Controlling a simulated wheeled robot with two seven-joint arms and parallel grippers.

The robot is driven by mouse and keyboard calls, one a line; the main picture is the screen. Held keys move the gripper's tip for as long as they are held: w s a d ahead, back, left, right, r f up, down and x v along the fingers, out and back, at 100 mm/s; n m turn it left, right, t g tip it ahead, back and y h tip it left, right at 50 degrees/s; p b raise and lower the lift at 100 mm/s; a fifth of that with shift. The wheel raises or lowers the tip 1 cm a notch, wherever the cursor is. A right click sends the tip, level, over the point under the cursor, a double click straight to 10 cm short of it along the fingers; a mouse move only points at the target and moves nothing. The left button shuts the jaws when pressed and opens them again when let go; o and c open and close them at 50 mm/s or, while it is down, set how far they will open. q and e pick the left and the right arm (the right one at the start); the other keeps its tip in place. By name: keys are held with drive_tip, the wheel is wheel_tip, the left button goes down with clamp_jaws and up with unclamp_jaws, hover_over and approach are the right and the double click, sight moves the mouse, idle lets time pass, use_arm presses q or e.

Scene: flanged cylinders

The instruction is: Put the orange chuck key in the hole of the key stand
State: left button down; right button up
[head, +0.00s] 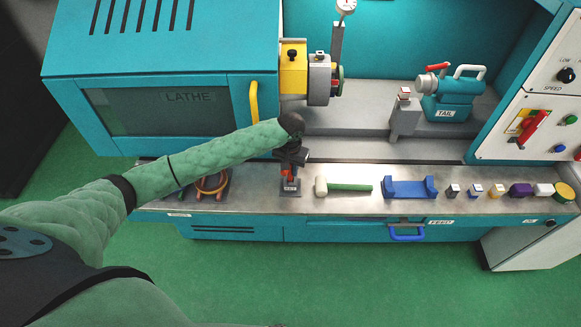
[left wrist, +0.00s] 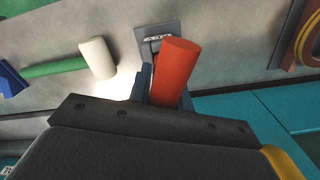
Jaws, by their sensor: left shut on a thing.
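My left gripper (head: 290,165) is over the front metal ledge of the lathe, shut on the orange chuck key (left wrist: 175,65). In the left wrist view the key's rounded orange end sticks up between the fingers (left wrist: 167,92). In the head view only a small orange part of the key (head: 289,173) shows below the gripper. The dark key stand (head: 290,190) is on the ledge directly below the gripper; its labelled plate also shows in the left wrist view (left wrist: 157,37). The hole and the key's lower end are hidden, so I cannot tell if the key is in the hole. My right gripper is not in view.
A green-handled mallet (head: 348,187) and a blue cradle (head: 409,188) lie right of the stand, with several small blocks beyond. A round orange-rimmed item (head: 212,184) is to the left. The lathe chuck (head: 320,80) stands behind.

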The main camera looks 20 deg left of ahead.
use_arm(q)
drive_tip(key=shift+f, duration=0.4)
drive_tip(key=shift+f, duration=0.7)
idle(0.3)
drive_tip(key=c, duration=1.2)
unclamp_jaws()
